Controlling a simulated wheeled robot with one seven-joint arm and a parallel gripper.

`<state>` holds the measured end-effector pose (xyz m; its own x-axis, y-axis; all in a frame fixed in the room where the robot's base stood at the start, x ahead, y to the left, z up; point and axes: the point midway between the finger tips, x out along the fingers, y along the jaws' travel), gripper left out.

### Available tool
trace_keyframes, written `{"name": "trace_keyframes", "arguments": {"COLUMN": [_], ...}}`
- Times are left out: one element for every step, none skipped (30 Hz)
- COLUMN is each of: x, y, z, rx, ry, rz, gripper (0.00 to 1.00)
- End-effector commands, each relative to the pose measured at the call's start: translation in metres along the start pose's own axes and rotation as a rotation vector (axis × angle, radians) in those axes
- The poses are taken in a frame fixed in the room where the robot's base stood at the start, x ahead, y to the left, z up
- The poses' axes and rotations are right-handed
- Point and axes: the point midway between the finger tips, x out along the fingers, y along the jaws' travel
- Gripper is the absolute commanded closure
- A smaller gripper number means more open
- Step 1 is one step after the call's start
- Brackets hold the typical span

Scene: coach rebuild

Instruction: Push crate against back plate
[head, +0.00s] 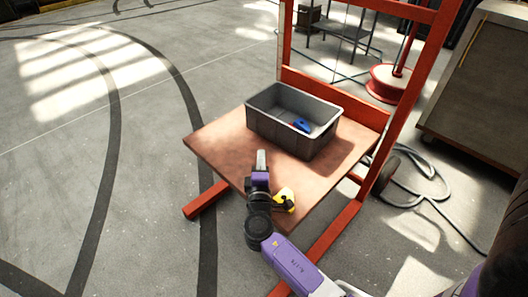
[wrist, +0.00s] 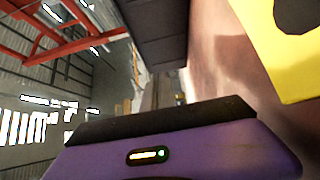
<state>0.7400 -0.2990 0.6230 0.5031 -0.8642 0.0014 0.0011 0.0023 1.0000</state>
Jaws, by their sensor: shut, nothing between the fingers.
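The grey crate (head: 275,131) stands upright on the brown platform (head: 215,141) of a red frame. A blue object (head: 302,125) lies inside it. The red back plate (head: 330,93) runs behind the crate between the frame's posts. A strip of platform shows between crate and plate, wider toward the right. My gripper (head: 261,158) is shut and empty, low over the platform, its tip close to the crate's front wall. I cannot tell if it touches. In the wrist view, the dark crate wall (wrist: 155,35) is at top centre, above my purple gripper body.
A yellow object (head: 286,197) is beside my gripper near the platform's front edge; it also shows in the wrist view (wrist: 285,45). Floor at left is open.

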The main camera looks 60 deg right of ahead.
Motion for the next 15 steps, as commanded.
{"name": "trace_keyframes", "arguments": {"x": [0.009,0.015,0.022,0.028,0.035,0.042,0.049,0.054,0.062,0.068,0.074,0.081,0.086,0.089,0.093], "y": [0.0,0.0,0.0,0.0,0.0,-0.001,0.0,-0.001,0.0,0.0,-0.001,0.0,-0.001,-0.001,-0.001], "z": [0.0,0.0,0.0,0.0,0.001,0.0,0.0,0.001,0.0,0.0,0.0,0.0,0.0,0.005,0.01], "rx": [0.002,0.002,0.002,0.003,0.003,0.003,0.003,0.003,0.003,0.003,0.003,0.003,0.003,0.002,0.002], "ry": [-0.002,-0.002,-0.002,-0.002,-0.002,-0.001,-0.001,-0.002,-0.001,0.0,-0.001,0.0,0.0,-0.002,-0.001], "rz": [0.001,0.001,0.0,0.001,0.001,0.0,0.001,0.0,0.001,0.0,0.0,0.0,0.0,-0.001,-0.001], "gripper": [1.0,1.0,1.0,1.0,1.0,1.0,1.0,1.0,1.0,1.0,1.0,1.0,1.0,1.0,1.0]}}
